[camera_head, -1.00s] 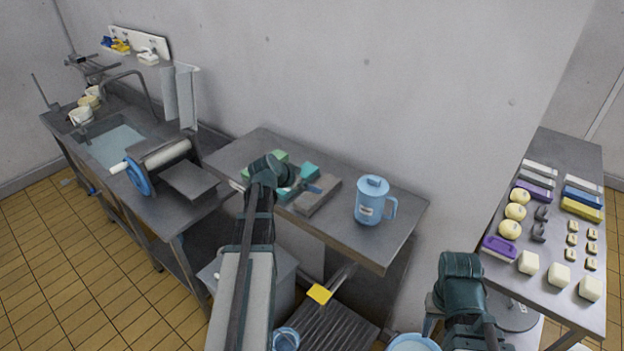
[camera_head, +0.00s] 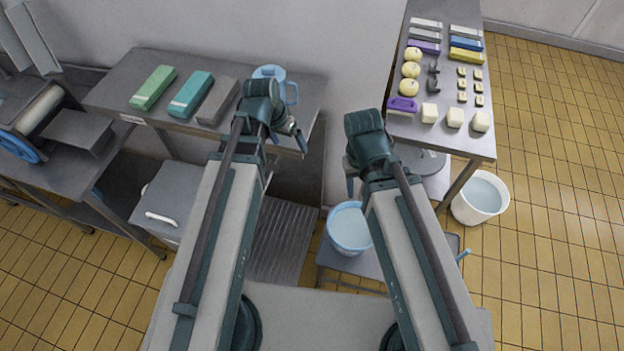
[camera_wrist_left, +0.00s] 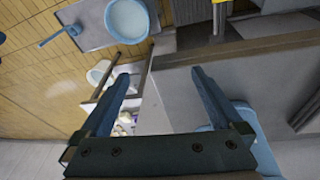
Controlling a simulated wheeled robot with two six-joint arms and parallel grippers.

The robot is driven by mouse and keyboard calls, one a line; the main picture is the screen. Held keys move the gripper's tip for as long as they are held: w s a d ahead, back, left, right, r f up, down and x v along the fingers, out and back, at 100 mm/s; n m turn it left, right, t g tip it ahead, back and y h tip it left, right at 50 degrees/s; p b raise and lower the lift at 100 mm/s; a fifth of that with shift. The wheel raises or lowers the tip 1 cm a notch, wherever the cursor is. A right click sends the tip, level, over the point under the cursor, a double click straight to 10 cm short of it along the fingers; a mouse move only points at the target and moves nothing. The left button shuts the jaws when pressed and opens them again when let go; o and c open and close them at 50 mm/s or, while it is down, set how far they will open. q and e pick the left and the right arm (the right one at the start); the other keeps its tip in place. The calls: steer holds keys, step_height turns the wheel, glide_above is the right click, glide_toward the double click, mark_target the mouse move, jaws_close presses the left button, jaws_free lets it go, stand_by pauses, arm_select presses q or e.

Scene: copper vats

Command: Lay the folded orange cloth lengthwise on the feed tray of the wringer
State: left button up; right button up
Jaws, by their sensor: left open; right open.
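No orange cloth shows in either view. The wringer (camera_head: 38,108) stands at the left edge of the head view, partly cut off, with its grey feed tray (camera_head: 75,131) bare. On the middle table lie a folded green cloth (camera_head: 153,87), a teal one (camera_head: 190,94) and a grey-brown one (camera_head: 217,101), side by side. My left gripper (camera_head: 290,138) is open and empty, in front of the blue jug (camera_head: 269,72); its spread fingers show in the left wrist view (camera_wrist_left: 160,80). My right gripper (camera_head: 355,186) is open above the blue bucket.
The right table (camera_head: 450,136) holds yellow rounds, pale blocks and folded purple, blue, yellow and grey items. A blue bucket (camera_head: 349,229) stands on a low grey stand below my right gripper. A white bucket (camera_head: 482,196) is on the tiled floor (camera_head: 555,200), open at right.

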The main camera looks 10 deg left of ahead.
mark_target(217, 96)
arm_select(q)
steer(key=s+d+g+y, duration=0.2)
steer(key=s+d+y, duration=0.1)
steer(key=s+d, duration=0.5)
steer(key=s, duration=0.3)
steer(key=shift+s+d+f+g, duration=0.15)
steer(key=shift+s+f+g, duration=0.1)
steer(key=shift+s+g, duration=0.05)
